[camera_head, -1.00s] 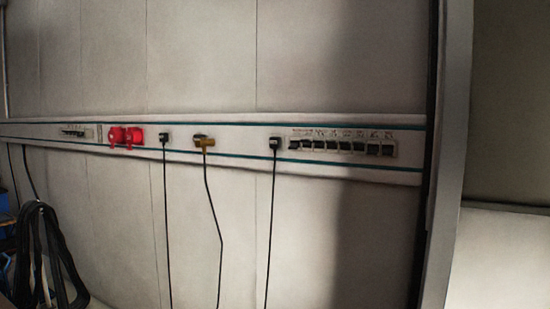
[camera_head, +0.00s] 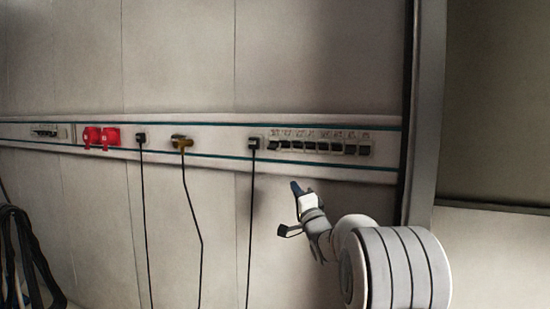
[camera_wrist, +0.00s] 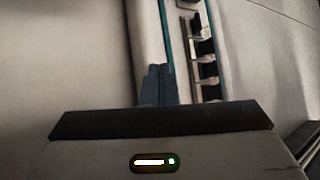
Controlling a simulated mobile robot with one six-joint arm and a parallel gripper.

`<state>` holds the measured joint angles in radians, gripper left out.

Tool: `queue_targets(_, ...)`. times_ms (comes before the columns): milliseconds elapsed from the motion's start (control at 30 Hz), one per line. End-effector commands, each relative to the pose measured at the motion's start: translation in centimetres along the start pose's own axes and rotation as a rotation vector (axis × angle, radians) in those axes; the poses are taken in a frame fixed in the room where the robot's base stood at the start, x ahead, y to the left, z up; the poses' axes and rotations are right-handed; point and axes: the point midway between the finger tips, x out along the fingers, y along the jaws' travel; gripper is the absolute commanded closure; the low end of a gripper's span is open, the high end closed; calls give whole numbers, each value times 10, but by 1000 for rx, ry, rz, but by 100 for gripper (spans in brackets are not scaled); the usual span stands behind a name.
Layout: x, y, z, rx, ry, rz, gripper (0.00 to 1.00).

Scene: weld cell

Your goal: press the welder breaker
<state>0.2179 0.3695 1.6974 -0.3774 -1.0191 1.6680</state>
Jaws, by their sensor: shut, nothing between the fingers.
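A row of several dark breaker switches (camera_head: 320,146) sits on the right part of the wall strip, with small unreadable labels above it. I cannot tell which one is the welder breaker. In the wrist view part of the row (camera_wrist: 206,55) runs upward, just right of the fingers. My gripper (camera_head: 295,187) is below the row in the head view, its blue fingertips pointing up toward the wall strip and apart from the switches. The blue fingers (camera_wrist: 158,85) are together and empty in the wrist view, and the gripper body hides the lower part of the row.
A black plug (camera_head: 254,143) with a hanging cable is just left of the switches. A yellow plug (camera_head: 181,143), another black plug (camera_head: 140,139) and red sockets (camera_head: 102,137) are farther left. Black cable coils (camera_head: 22,255) hang at lower left. A grey post (camera_head: 425,110) stands at right.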

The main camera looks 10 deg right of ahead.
Motion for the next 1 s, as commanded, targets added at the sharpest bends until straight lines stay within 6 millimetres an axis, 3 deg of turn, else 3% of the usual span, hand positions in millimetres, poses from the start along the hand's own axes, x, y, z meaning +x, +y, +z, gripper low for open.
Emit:
queue_targets(100, 11, -2, -6, 142, -45, -175, 100)
queue_targets(300, 11, -7, -8, 298, -134, -358, 100)
queue_targets(767, 10, -9, -7, 338, -164, -401, 100)
queue_targets(1000, 35, -22, -4, 338, -165, -402, 100)
